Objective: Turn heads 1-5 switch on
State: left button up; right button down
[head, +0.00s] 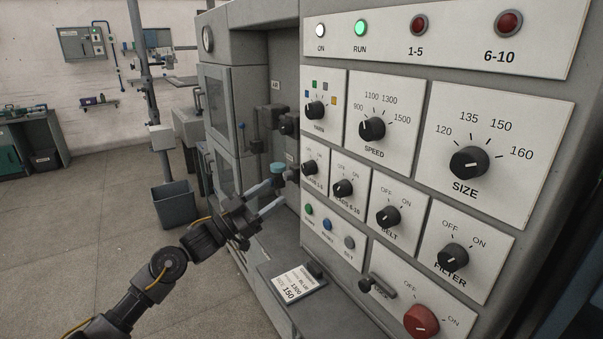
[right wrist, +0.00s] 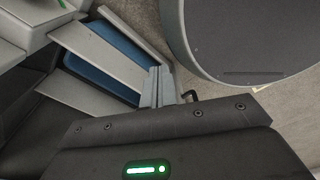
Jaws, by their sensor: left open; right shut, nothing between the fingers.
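The heads 1-5 switch (head: 310,168) is a small black knob at the left edge of the control panel, in the row under the yarn knob. Its label is small and partly hidden, and I cannot tell its pointer's setting. My left gripper (head: 281,187) is open, with its fingers pointing toward the panel, to the left of and a little below this knob. It appears apart from the knob. My right gripper (right wrist: 158,85) shows only in the right wrist view, shut and empty, away from the panel knobs.
The heads 6-10 knob (head: 343,188) sits close to the right, with the belt knob (head: 388,215) beyond. The green RUN lamp (head: 360,28) looks lit; the red 1-5 lamp (head: 419,25) looks dark. A card (head: 292,283) lies on the ledge below. A grey bin (head: 175,207) stands left.

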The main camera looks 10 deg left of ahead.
aim_at(304, 170)
pick_arm(q)
jog(key=p+x, duration=0.4)
jog(key=x, duration=0.5)
jog(key=shift+w+r, duration=0.1)
jog(key=shift+w, duration=0.25)
jog(key=shift+w+d+r, duration=0.1)
jog(key=shift+w+d, duration=0.3)
jog(key=shift+d, duration=0.1)
jog(key=shift+c, duration=0.4)
